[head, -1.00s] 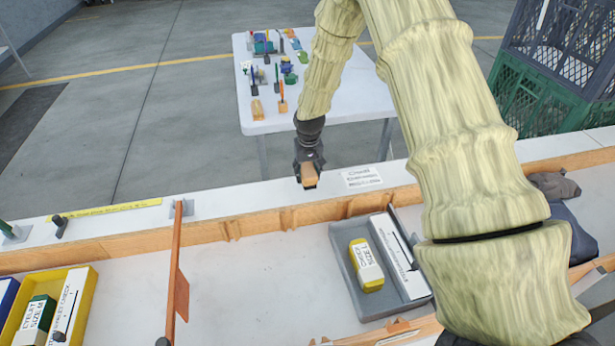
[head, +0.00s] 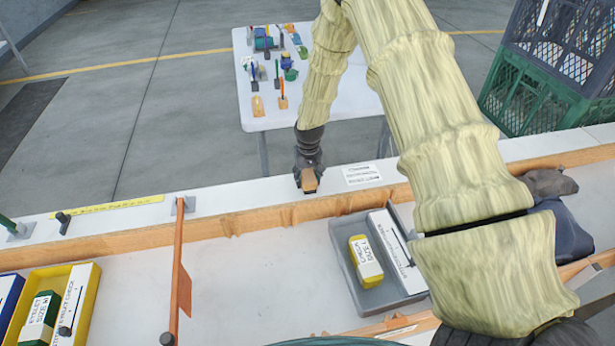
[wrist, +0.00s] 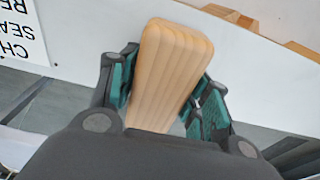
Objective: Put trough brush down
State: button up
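The trough brush (wrist: 168,70) shows as a pale wooden block between my gripper's teal finger pads in the wrist view. In the head view the brush (head: 309,180) shows as a small wooden end with a dark lower edge. My gripper (head: 308,172) points down over the white ledge at the far side of the bench, left of the printed label (head: 361,174). The pads sit against both sides of the block. I cannot tell whether the brush touches the ledge. Its bristles are mostly hidden.
An orange divider (head: 180,275) stands left. A yellow tray (head: 91,303) is at far left.

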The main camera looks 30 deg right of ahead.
aim_at(308, 175)
jog(key=shift+o, duration=1)
jog(key=shift+r, duration=0.3)
notch_tip(308, 175, up, 12)
jog(key=s+b, duration=0.1)
jog(key=b, duration=0.3)
jog(key=shift+s+a+f, duration=0.15)
jog(key=shift+s+a, duration=0.05)
